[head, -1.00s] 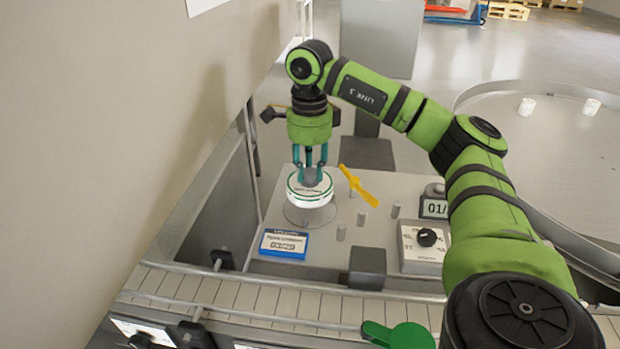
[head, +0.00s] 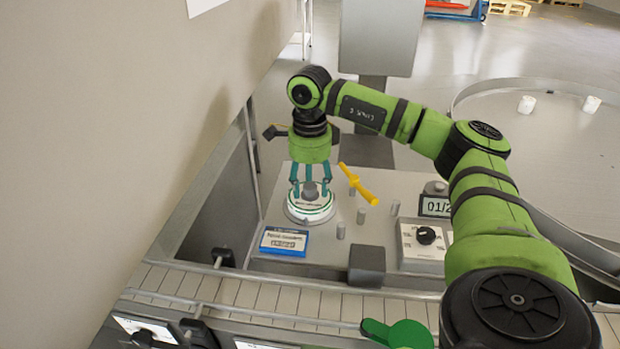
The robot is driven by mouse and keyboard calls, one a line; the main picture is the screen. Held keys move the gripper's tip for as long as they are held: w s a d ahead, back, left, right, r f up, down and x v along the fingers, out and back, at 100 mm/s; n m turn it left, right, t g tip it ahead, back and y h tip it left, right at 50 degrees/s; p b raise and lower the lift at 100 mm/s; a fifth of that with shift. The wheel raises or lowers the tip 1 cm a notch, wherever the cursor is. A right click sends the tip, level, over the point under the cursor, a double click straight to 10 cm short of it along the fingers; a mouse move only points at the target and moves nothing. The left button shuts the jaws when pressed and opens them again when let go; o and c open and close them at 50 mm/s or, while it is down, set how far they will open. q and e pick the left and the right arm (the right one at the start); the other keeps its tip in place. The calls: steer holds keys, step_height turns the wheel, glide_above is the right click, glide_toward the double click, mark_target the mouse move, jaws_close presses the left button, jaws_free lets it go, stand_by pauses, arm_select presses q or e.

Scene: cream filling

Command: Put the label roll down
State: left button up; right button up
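The label roll (head: 311,212) is a white ring with a green edge. It sits low on its round holder on the grey machine top, and a grey knob (head: 310,189) stands up at its centre. My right gripper (head: 310,193) is directly above it, pointing down. Its teal fingers are spread apart around the knob, with gaps to it, and their tips are at the top of the roll. Whether a tip still touches the roll is hard to tell. My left gripper is not in view.
A yellow lever (head: 358,184) stands close to the right of the roll, near several short grey posts. A blue-and-white label card (head: 284,241) lies in front. A dial box (head: 422,246) and a counter display (head: 435,206) are further right. A slatted conveyor (head: 250,296) runs along the front.

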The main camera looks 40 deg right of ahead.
mark_target(309, 185)
steer(key=shift+r, duration=0.1)
steer(key=shift+r+p, duration=0.3)
steer(key=shift+r, duration=0.4)
step_height(309, 185, up, 5)
steer(key=shift+r+b, duration=0.2)
steer(key=shift+b, duration=0.4)
step_height(309, 185, up, 6)
steer(key=shift+f+p, duration=0.15)
steer(key=shift+p, duration=0.7)
steer(key=shift+f, duration=0.1)
